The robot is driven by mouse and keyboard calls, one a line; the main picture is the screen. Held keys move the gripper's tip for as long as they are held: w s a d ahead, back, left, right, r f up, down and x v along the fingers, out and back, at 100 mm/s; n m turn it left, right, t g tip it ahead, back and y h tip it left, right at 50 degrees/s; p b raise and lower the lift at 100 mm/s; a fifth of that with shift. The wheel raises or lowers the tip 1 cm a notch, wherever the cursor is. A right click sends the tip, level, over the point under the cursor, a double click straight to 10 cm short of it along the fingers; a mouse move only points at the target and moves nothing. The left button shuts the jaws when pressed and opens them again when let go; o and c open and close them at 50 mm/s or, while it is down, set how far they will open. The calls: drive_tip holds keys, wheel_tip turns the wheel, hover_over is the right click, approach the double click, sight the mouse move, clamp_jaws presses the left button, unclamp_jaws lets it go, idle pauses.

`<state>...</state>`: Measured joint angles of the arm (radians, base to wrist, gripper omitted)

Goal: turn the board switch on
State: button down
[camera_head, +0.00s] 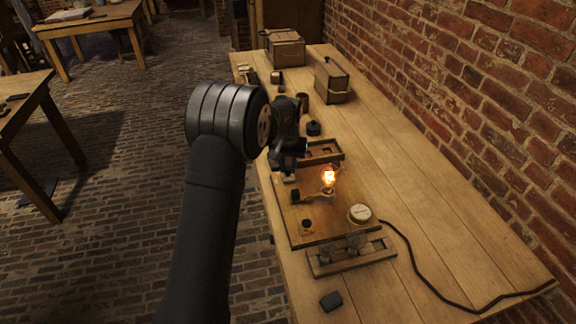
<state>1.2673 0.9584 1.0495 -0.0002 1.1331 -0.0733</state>
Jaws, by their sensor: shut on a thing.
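The wooden circuit board (322,232) lies on the long workbench, with a glowing bulb (329,177) standing on it. A pale-dialled round gauge (359,213) sits at its right corner, and a small dark round fitting (306,225) is at its near left. My gripper (289,170) points down at the board's far left edge, left of the bulb. It is shut on the board switch (289,179), of which only a small pale part shows below the fingers. The rest of the switch is hidden by my gripper, so its lever position cannot be told.
A wooden rack (350,258) with glass jars stands at the board's near edge. A wooden tray (324,152) lies behind the board. A dark block (331,300) lies in front. Wooden boxes (332,80) stand farther back. A black cable (430,275) runs right; the bench's right side is otherwise clear.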

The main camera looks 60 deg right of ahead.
sight(288, 168)
drive_tip(key=shift+m, duration=0.4)
drive_tip(key=c, duration=1.2)
unclamp_jaws()
wheel_tip(288, 168, up, 18)
drive_tip(key=shift+f, duration=0.25)
drive_tip(key=shift+f, duration=0.1)
wheel_tip(288, 168, down, 17)
drive_tip(key=shift+f, duration=0.15)
